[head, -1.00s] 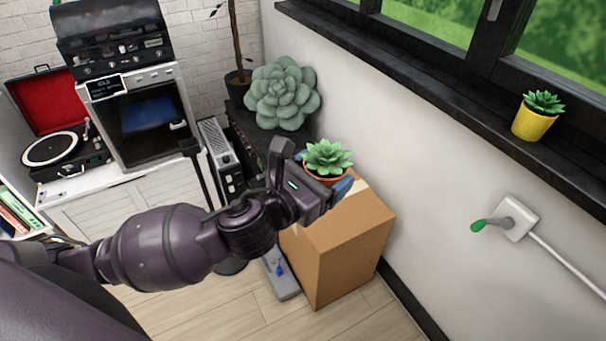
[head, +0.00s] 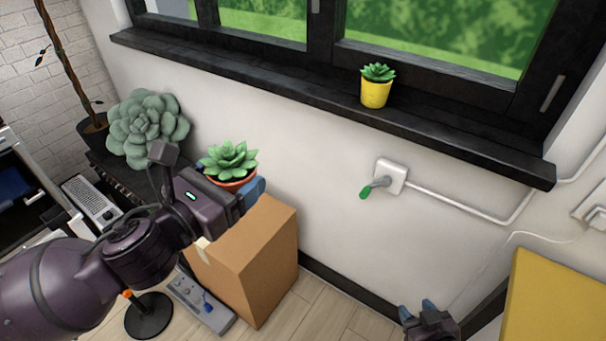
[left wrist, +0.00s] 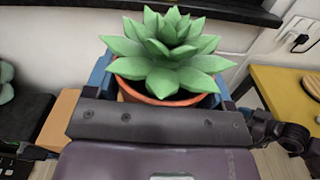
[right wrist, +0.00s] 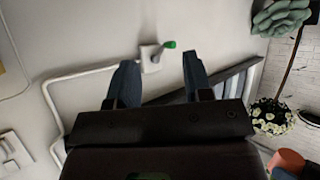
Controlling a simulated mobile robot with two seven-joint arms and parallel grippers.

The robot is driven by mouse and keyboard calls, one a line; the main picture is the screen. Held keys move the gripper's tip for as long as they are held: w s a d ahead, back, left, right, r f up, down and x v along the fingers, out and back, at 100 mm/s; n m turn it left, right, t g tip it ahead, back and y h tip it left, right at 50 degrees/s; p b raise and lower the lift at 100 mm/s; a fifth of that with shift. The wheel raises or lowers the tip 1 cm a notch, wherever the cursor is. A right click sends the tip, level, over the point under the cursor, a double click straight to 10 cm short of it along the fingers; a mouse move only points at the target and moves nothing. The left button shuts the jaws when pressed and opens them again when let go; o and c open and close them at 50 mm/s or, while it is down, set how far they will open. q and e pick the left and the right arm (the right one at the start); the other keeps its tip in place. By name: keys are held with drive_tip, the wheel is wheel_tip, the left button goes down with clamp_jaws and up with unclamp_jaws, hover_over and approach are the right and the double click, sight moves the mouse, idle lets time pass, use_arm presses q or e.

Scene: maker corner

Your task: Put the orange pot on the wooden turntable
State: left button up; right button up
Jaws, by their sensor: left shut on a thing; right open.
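The orange pot (head: 234,184) holds a green succulent. My left gripper (head: 248,192) is shut on it and holds it above the cardboard box. In the left wrist view the pot (left wrist: 165,100) sits upright between blue fingers, its lower part hidden by the gripper. A round wooden thing (left wrist: 312,84), cut off by the right edge of the left wrist view, rests on the yellow table; it looks like the wooden turntable. The head view does not show it. My right gripper (head: 420,311) is open and empty, low near the wall; its fingers also show in the right wrist view (right wrist: 160,75).
The cardboard box (head: 250,262) stands on the floor by the wall. The yellow table (head: 555,300) is at the lower right. A yellow pot (head: 375,94) stands on the black windowsill (head: 330,105).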

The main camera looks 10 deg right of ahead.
drive_tip(key=w+a+r+n+t+y, duration=0.25)
drive_tip(key=w+a+r+y, duration=0.2)
drive_tip(key=w+r, duration=0.55)
drive_tip(key=w+a+r+n+t+y, duration=0.25)
drive_tip(key=w+a+r, duration=0.35)
drive_tip(key=r, duration=0.7)
drive_tip(key=s+a+r+n+g+y, duration=0.1)
drive_tip(key=a+r+n+g+y, duration=0.35)
drive_tip(key=r, duration=0.55)
drive_tip(key=n+g+y, duration=0.2)
drive_tip(key=g+y, duration=0.3)
approach(239, 159)
drive_tip(key=d, duration=0.1)
drive_tip(key=x, duration=1.1)
drive_tip(key=shift+s+a, duration=0.1)
drive_tip(key=shift+a, duration=0.15)
